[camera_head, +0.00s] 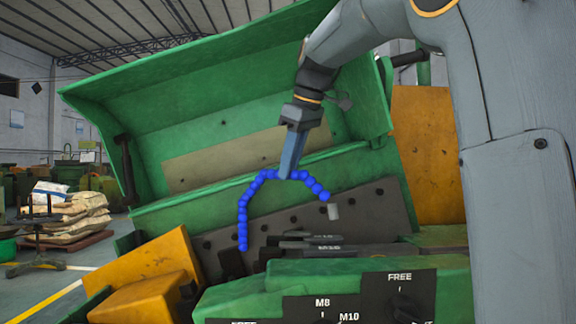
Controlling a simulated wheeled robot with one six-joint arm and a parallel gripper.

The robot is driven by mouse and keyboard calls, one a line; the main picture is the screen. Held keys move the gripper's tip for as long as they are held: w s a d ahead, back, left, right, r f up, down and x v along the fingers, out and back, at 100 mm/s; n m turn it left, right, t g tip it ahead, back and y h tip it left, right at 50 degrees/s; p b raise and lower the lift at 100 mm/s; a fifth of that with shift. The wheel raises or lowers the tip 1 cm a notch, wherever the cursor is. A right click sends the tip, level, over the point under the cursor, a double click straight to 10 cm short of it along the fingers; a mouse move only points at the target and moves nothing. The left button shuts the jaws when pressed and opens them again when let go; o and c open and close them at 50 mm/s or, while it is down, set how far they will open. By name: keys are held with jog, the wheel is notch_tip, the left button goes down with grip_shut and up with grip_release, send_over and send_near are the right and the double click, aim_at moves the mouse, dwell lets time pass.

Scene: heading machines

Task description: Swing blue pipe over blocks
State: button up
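The blue pipe (253,184) is a bent chain of blue beads in an arch, with a small grey tip at its right end. Its left end hangs down in front of the machine's dark plate, and its right end slopes down over the dark blocks (306,240). My gripper (284,172) points down at the top of the arch. Its grey fingers look closed together around the pipe there, and they hide a little of it. The blocks sit low in the machine, below the arch.
The open green cover (240,105) stands behind the pipe. Yellow-orange housings (150,275) are at the lower left and at the right. A green panel with black dial plates (405,292) fills the front. Sacks (70,212) are stacked at the far left.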

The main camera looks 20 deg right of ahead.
jog(key=shift+o, duration=1.2)
jog(key=a+v, duration=0.1)
jog(key=v, duration=0.6)
jog(key=shift+d+r, duration=0.4)
jog(key=shift+d, duration=0.15)
jog(key=shift+s, duration=0.15)
